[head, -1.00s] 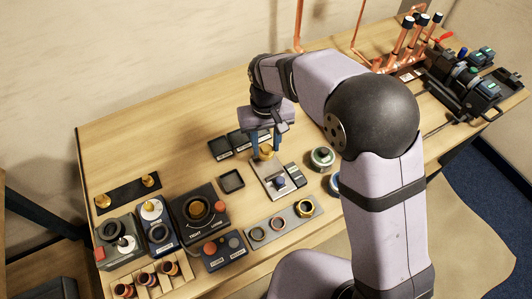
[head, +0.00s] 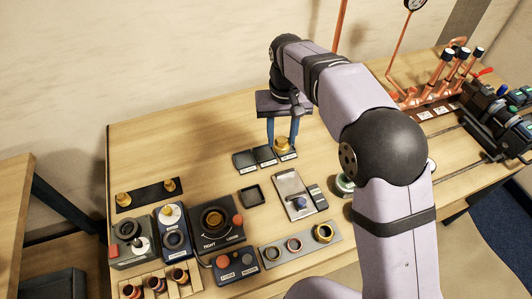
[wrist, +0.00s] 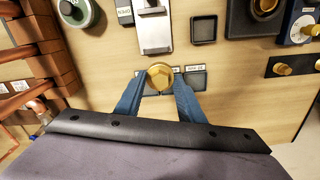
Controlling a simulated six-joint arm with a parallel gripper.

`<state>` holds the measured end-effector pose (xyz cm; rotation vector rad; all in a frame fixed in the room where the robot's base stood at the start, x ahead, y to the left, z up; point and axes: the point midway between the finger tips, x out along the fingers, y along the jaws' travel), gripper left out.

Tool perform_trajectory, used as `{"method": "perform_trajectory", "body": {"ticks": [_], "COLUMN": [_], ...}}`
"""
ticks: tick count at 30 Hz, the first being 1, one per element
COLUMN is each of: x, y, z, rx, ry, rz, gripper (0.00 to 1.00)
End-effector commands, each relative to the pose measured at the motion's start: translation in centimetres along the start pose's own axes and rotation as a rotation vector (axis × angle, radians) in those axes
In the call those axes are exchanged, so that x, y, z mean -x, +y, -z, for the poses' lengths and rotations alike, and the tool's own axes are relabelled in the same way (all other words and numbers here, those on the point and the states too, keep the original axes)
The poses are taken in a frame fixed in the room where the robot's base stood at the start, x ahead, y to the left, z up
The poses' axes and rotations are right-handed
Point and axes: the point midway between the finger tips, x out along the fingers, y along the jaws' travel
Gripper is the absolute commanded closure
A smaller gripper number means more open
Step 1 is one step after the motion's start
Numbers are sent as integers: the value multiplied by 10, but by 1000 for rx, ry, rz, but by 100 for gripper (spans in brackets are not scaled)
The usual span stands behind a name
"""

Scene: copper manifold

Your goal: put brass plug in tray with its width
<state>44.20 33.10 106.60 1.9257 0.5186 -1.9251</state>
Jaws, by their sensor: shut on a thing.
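My gripper (head: 283,143) is shut on the brass plug (head: 283,147), a gold-coloured piece with a hexagonal head. The blue fingers stand on either side of it, and the plug also shows in the wrist view (wrist: 160,76). It is over the row of small dark labelled trays, in front of the rightmost tray (head: 287,155) in the head view. The middle tray (head: 264,156) and left tray (head: 244,160) look empty. I cannot read the labels or tell whether the plug touches a tray.
A silver gauge plate (head: 289,184) with a blue knob and a small readout (head: 318,197) stands nearer. A square dark dish (head: 251,195) is empty. Two brass pieces sit on a black strip (head: 147,194) at left. Bare wood lies behind the trays.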

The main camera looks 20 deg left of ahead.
Motion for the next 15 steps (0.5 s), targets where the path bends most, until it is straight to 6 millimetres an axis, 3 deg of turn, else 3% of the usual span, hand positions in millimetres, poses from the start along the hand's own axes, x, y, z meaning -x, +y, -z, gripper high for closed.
{"method": "perform_trajectory", "body": {"ticks": [6, 15], "x": [-2, -8], "y": [-18, -35], "z": [34, 59], "rx": [1, -1], "ry": [-1, 0], "rz": [0, 0], "gripper": [93, 93]}}
